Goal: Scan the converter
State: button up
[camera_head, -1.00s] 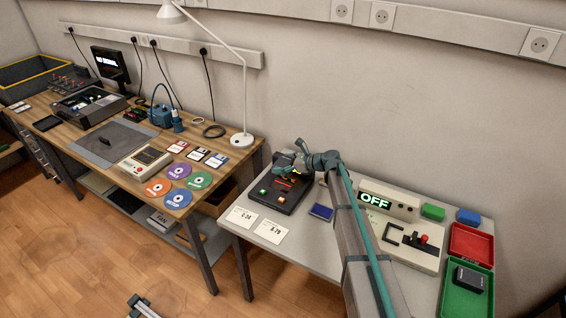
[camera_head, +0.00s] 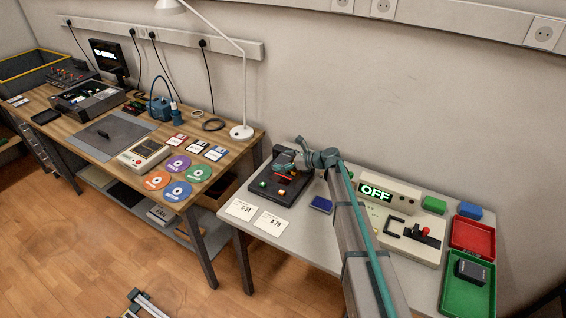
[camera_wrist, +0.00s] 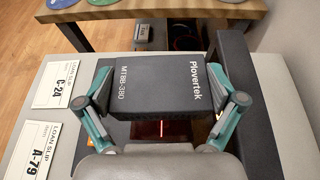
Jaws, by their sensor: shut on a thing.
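The converter, a dark box marked Plovertek MTBB-380 (camera_wrist: 166,88), is held between the two teal-and-grey fingers of my gripper (camera_wrist: 160,75) in the wrist view. Its labelled face is toward the wrist camera. A black scanner (camera_wrist: 293,115) lies under and around it, and a red light line shows on its dark window (camera_wrist: 160,130) just on the near side of the converter. Whether the converter touches the scanner is unclear. In the head view my gripper (camera_head: 300,161) is over the back of the scanner (camera_head: 268,183), and the converter is hard to make out.
Two loan slips (camera_head: 241,209) lie at the table's front left. A blue box (camera_head: 321,204) sits right of the scanner. Further right are a device reading OFF (camera_head: 376,192), a red tray (camera_head: 457,234) and a green tray (camera_head: 456,296) holding a dark block (camera_head: 471,272).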

jog(key=shift+r+p, duration=1.25)
jog(key=shift+r, duration=1.35)
